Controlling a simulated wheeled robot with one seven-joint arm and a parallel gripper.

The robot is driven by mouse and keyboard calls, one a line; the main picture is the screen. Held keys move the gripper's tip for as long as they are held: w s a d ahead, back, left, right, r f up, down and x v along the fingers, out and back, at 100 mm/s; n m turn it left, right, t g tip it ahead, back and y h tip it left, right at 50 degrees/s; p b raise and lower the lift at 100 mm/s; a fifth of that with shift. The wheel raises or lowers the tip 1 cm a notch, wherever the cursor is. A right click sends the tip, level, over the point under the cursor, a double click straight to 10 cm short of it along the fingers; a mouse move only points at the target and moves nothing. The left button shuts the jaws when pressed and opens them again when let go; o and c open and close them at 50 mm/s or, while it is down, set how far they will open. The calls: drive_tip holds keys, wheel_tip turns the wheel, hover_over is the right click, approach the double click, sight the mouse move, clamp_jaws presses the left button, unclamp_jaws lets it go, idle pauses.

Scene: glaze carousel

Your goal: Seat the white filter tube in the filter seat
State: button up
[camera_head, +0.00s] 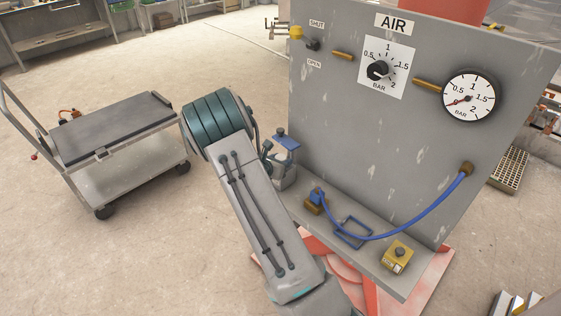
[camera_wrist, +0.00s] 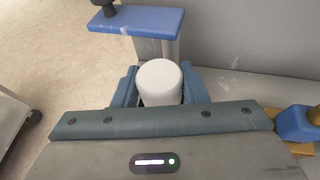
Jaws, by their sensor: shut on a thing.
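The white filter tube (camera_wrist: 160,82) is between the two blue-grey fingers of my gripper (camera_wrist: 158,88) in the wrist view. Its rounded top faces the camera, and its lower end is hidden by my gripper. Just beyond it is a blue plate (camera_wrist: 140,20) with a dark knob, on a grey upright. The same blue plate (camera_head: 287,139) shows in the head view above a grey fixture (camera_head: 285,176) on the panel's ledge. I cannot tell whether this fixture is the filter seat or whether the tube touches it. In the head view my arm hides the tube and most of my gripper.
A grey panel (camera_head: 400,150) with an AIR dial and pressure gauge (camera_head: 468,96) rises behind the ledge. A blue hose (camera_head: 405,230) loops to a blue fitting (camera_head: 317,196). A yellow block (camera_head: 397,258) sits on the ledge. A cart (camera_head: 120,140) stands left, with open floor around it.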

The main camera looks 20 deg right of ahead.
drive_tip(key=o, duration=1)
drive_tip(key=shift+r+p, duration=0.25)
drive_tip(key=shift+p, duration=0.1)
drive_tip(key=b+v, duration=0.2)
drive_tip(key=v, duration=0.9)
drive_tip(key=s+r+m+g+y, duration=0.25)
drive_tip(key=s+r+m, duration=0.25)
drive_tip(key=s+m, duration=0.3)
drive_tip(key=s+r+m+g+y, duration=0.1)
drive_tip(key=s+r+m+g, duration=0.3)
drive_tip(key=s+m, duration=0.4)
drive_tip(key=s+a+r+m+y, duration=0.1)
drive_tip(key=s+a+m+y, duration=0.1)
drive_tip(key=s+a+m, duration=0.1)
drive_tip(key=s+a+r+m+t+y, duration=0.1)
drive_tip(key=s+a+r+m+y, duration=0.1)
drive_tip(key=s, duration=0.3)
drive_tip(key=s+a+r+m+t+y, duration=0.1)
drive_tip(key=s+a+r+m+y, duration=0.1)
drive_tip(key=s+a, duration=0.3)
drive_tip(key=shift+s+r+m+y, duration=0.1)
drive_tip(key=shift+r+m+y, duration=0.1)
drive_tip(key=shift+m+y, duration=0.65)
